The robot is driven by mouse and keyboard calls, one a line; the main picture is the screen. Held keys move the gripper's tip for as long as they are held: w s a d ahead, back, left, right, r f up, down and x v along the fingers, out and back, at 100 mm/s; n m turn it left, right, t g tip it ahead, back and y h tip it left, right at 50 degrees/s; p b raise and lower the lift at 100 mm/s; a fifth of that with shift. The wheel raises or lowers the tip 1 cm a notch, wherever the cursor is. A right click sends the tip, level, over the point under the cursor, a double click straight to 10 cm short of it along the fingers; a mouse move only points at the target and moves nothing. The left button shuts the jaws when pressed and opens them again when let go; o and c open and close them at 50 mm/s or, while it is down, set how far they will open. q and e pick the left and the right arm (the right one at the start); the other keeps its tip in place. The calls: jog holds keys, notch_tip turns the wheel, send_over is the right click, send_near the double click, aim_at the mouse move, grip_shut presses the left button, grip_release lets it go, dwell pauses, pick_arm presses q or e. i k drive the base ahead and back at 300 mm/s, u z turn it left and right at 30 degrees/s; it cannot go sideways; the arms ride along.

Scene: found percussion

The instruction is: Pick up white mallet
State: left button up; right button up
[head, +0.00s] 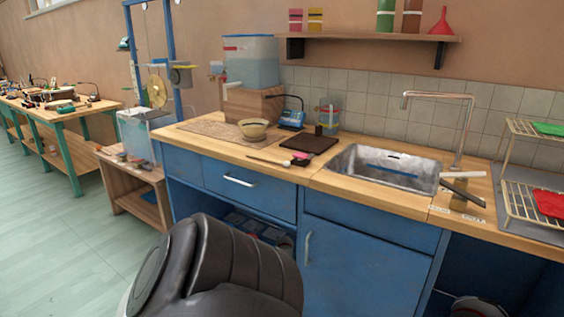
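A thin stick with a pale rounded end (285,163), which looks like the white mallet, lies on the wooden counter in the head view. It lies in front of the beige bowl (253,129) and left of the dark square board (309,144). Its pale end is next to a small dark and pink item (301,158). Nothing holds it. Neither of my grippers can be made out in the view.
The metal sink (385,168) with a tall faucet (458,130) is right of the board. A pale bar and a dark bar (463,191) stand right of the sink, near a wire rack (520,200). A large black padded shape (225,265) fills the lower foreground.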

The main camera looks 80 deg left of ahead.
aim_at(287, 164)
jog(key=u, duration=3.8)
jog(key=i, duration=3.3)
jog(key=z, duration=1.05)
